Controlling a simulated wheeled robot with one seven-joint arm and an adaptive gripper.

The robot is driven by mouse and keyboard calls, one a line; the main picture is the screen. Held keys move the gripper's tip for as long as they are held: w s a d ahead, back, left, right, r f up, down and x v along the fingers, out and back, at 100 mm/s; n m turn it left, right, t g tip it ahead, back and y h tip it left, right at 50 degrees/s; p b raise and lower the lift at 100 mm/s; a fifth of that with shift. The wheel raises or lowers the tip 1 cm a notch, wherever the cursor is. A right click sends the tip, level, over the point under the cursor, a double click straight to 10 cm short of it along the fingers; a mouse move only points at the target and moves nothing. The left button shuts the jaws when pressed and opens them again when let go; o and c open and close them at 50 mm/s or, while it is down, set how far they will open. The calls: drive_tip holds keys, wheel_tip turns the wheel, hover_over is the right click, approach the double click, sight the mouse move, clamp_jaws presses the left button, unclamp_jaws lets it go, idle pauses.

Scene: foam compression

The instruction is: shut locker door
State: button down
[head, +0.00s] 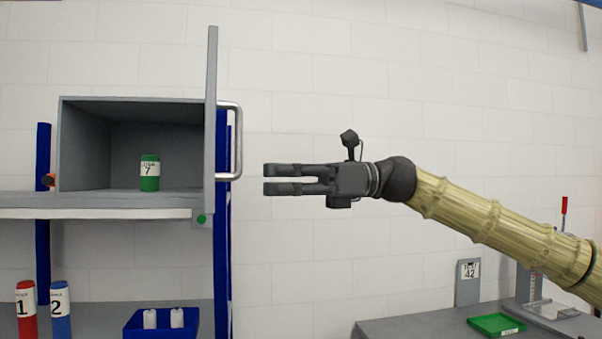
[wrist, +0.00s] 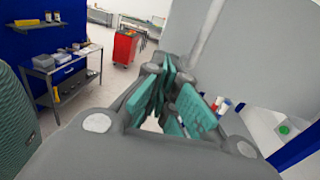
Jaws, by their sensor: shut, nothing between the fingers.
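The grey locker (head: 85,150) stands open on a shelf at the left of the head view. Its door (head: 211,80) is swung out and seen nearly edge-on at the right side of the opening. A silver handle (head: 237,140) is on the door's right face. A green container marked 7 (head: 150,173) stands inside the locker. My gripper (head: 266,180) is shut and empty, a short way right of the handle and not touching it. In the wrist view, a large grey panel (wrist: 265,50), apparently the door, fills the upper right beyond my fingers (wrist: 172,100).
A grey shelf (head: 100,205) on blue posts carries the locker. Below are a red bottle (head: 25,305), a blue bottle (head: 60,310) and a blue bin (head: 132,325). A bench with a green tray (head: 497,324) is at lower right. White wall lies behind.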

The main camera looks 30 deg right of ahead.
sight(234, 180)
drive_tip(key=shift+w+a+p, duration=0.2)
drive_tip(key=shift+a+p, duration=0.2)
drive_tip(key=shift+a, duration=0.75)
drive_tip(key=shift+w+a+p, duration=0.2)
drive_tip(key=shift+a+p, duration=0.2)
drive_tip(key=shift+a, duration=0.8)
drive_tip(key=shift+w+a+p, duration=0.2)
drive_tip(key=shift+a+p, duration=0.2)
drive_tip(key=shift+a, duration=0.75)
drive_tip(key=shift+a, duration=0.1)
